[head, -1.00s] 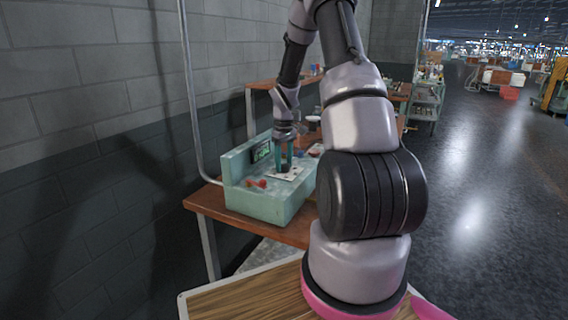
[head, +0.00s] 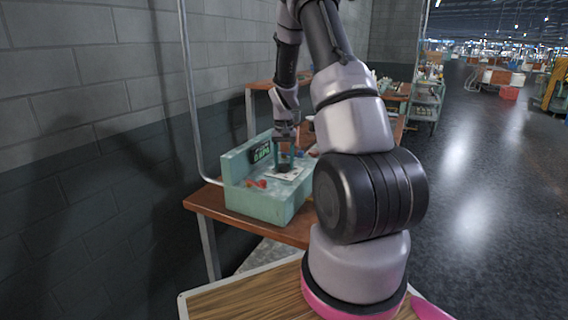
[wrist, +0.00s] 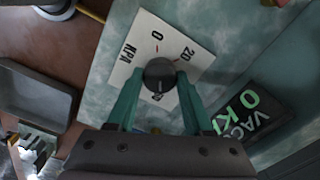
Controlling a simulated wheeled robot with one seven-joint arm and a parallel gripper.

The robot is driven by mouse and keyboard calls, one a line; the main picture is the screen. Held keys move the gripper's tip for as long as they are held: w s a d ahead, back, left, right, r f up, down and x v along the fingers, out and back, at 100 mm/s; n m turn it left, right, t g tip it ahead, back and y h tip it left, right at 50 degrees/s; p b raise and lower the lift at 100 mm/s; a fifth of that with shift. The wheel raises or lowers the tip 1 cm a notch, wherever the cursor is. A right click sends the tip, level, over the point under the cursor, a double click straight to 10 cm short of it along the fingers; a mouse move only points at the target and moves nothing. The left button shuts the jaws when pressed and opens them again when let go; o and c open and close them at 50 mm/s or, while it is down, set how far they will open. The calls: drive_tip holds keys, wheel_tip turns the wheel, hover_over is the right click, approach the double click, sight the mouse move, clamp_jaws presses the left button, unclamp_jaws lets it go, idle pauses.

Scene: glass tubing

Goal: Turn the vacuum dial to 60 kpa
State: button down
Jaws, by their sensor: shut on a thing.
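The vacuum dial (wrist: 159,68) is a dark round knob on a white scale plate (wrist: 143,30) marked KPA, 0 and 20 in the wrist view. My gripper (wrist: 160,82) has its green fingers closed on both sides of the knob. A pale mark shows at the knob's lower edge; I cannot tell which value it points to. The display (wrist: 252,110) beside the plate shows a green 0. In the head view, my gripper (head: 285,163) points down at the plate on the green console (head: 255,204), whose display (head: 261,152) is too small to read.
The console stands on a brown wooden bench (head: 205,204) by the grey block wall. Red knobs (head: 260,183) sit on its front left top. In the wrist view, a grey tray (wrist: 35,92) lies on the bench beside the console.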

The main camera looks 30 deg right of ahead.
sight(284, 164)
drive_tip(key=shift+m, duration=0.3)
drive_tip(key=shift+c, duration=1.5)
unclamp_jaws()
wheel_tip(284, 164, up, 11)
